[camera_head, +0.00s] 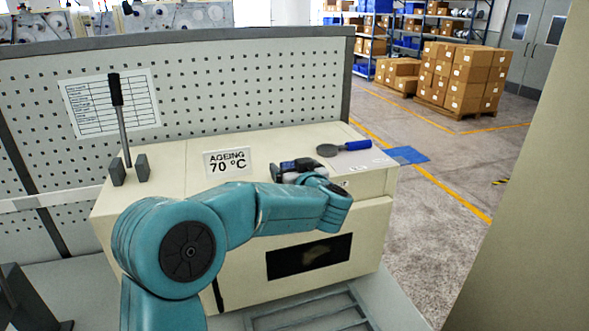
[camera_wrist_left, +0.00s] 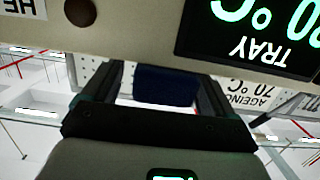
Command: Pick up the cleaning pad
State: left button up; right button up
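My left gripper (camera_head: 299,167) is over the front right of the cream oven's (camera_head: 185,172) top. In the left wrist view its two dark fingers (camera_wrist_left: 158,78) stand well apart. A dark blue block (camera_wrist_left: 166,86), which may be the cleaning pad, shows between them, close to the right finger with a pale gap on the left. In the head view the gripper mostly hides this spot. I cannot tell whether the fingers touch the block. My right gripper is in neither view.
A round grey tool with a blue handle (camera_head: 356,145) lies behind the gripper on the oven top. An "AGEING 70 °C" sign (camera_head: 228,162) stands to its left. A black-handled lever (camera_head: 121,118) rises at the far left. A perforated panel (camera_head: 250,85) bounds the back.

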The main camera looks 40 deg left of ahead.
pick_arm(q)
jog(key=shift+a, duration=0.1)
jog(key=b+v, duration=0.3)
jog(key=v, duration=1.3)
jog(key=shift+b, duration=0.4)
jog(key=shift+d, duration=0.2)
jog(key=shift+c, duration=0.3)
